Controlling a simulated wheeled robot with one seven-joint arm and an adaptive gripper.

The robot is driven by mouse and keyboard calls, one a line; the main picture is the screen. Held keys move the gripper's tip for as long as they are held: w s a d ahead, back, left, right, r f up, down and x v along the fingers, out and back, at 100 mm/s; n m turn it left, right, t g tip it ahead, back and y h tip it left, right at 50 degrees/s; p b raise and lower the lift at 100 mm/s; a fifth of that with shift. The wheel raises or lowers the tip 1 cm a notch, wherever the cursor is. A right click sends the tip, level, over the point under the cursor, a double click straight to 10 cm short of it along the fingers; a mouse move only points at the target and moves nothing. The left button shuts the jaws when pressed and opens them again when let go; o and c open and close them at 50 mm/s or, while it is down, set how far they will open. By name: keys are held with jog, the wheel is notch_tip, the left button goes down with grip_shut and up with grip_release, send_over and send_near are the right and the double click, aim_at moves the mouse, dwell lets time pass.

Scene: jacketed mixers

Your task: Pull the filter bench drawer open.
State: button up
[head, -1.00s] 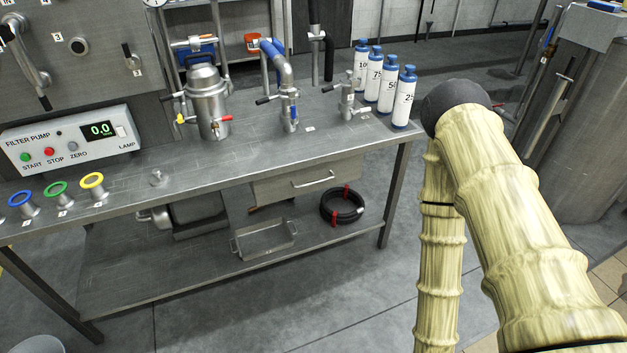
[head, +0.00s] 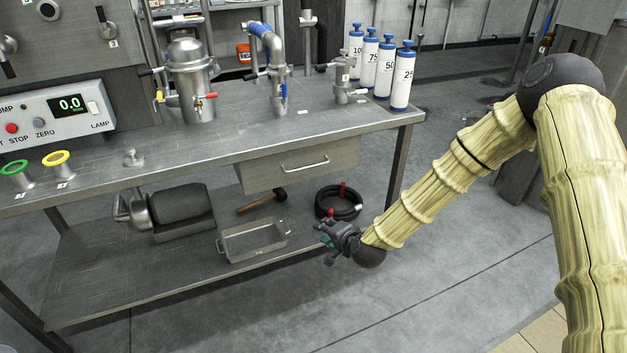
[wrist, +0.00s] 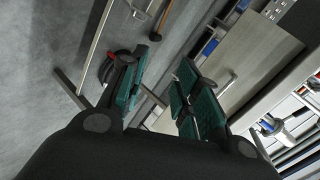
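The filter bench drawer (head: 299,164) is a grey metal front under the right part of the bench top. It looks shut, with a thin bar handle (head: 304,167) across its middle. In the wrist view the drawer front (wrist: 262,55) is at the upper right and its handle (wrist: 228,85) is just right of the fingers. My gripper (head: 327,238) is in front of the bench, lower than the drawer and a little to its right, apart from the handle. In the wrist view my gripper (wrist: 163,95) has its green-padded fingers spread, with nothing between them.
The filter bench top (head: 226,140) carries a steel filter vessel (head: 190,85) and several white bottles with blue caps (head: 402,80). On the lower shelf (head: 120,285) are a metal tray (head: 225,250) and a black hose coil (head: 338,204). The floor in front is clear.

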aim_at(314, 165)
jog(key=w+r+m+t+b, duration=0.4)
jog(key=w+r, duration=0.7)
jog(key=w, duration=0.2)
jog(key=shift+y, duration=0.3)
jog(key=x, duration=0.3)
jog(key=b+x, duration=0.1)
jog(key=x, duration=0.6)
jog(key=shift+d+f+b, duration=0.15)
jog(key=shift+f+b, duration=0.1)
jog(key=shift+b, duration=0.05)
grip_shut()
